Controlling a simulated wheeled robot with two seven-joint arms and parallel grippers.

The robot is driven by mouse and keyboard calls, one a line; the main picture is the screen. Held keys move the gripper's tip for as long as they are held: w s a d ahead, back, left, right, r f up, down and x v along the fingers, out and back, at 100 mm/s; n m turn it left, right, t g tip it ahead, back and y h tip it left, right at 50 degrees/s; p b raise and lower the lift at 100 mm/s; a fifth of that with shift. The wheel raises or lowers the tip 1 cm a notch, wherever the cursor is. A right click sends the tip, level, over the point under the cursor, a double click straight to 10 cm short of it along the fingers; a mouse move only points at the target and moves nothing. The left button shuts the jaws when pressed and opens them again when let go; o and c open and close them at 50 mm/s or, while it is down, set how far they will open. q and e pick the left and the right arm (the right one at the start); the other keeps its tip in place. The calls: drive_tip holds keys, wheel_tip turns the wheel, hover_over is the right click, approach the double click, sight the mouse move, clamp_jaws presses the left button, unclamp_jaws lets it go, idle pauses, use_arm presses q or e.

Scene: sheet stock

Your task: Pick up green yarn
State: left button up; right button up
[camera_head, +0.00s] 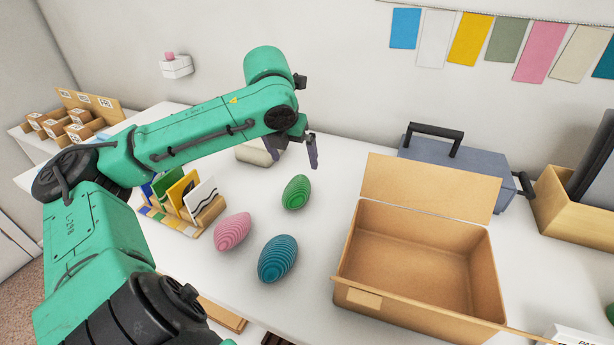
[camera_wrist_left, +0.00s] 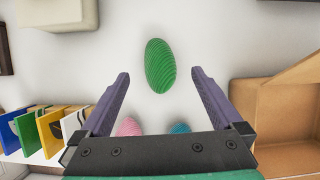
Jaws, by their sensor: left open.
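The green yarn (camera_head: 297,192) is an egg-shaped ridged ball lying on the white table, behind the pink yarn (camera_head: 232,231) and the blue yarn (camera_head: 277,258). My left gripper (camera_head: 296,158) is open and empty, above the table just behind the green yarn in the head view. In the left wrist view the green yarn (camera_wrist_left: 160,66) lies ahead of the gap between the two fingers of the left gripper (camera_wrist_left: 160,76), apart from both. The pink and blue yarns are partly hidden behind the gripper's body there. My right gripper is not in view.
An open cardboard box (camera_head: 420,262) stands right of the yarns. A rack of coloured cards (camera_head: 190,205) stands left of them. A grey toolbox (camera_head: 455,165) is behind the box. Bare table surrounds the green yarn.

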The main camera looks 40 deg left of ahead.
sight(299, 181)
use_arm(q)
drive_tip(key=f, duration=0.1)
drive_tip(key=f+p, duration=0.1)
drive_tip(key=f, duration=0.2)
drive_tip(key=shift+w+a+f, duration=0.2)
drive_tip(key=shift+a+f, duration=0.05)
drive_tip(key=shift+f, duration=0.1)
drive_tip(key=x, duration=0.3)
drive_tip(key=shift+w+f, duration=0.1)
drive_tip(key=shift+w, duration=0.2)
drive_tip(key=shift+w+a+f, duration=0.1)
drive_tip(key=shift+f, duration=0.3)
drive_tip(key=b+x, duration=0.1)
drive_tip(key=x, duration=0.2)
drive_tip(key=shift+w+f, duration=0.15)
drive_tip(key=shift+f, duration=0.15)
drive_tip(key=shift+w+a+f, duration=0.1)
drive_tip(key=shift+w+f, duration=0.05)
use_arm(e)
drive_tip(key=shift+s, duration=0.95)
use_arm(q)
drive_tip(key=c, duration=1.3)
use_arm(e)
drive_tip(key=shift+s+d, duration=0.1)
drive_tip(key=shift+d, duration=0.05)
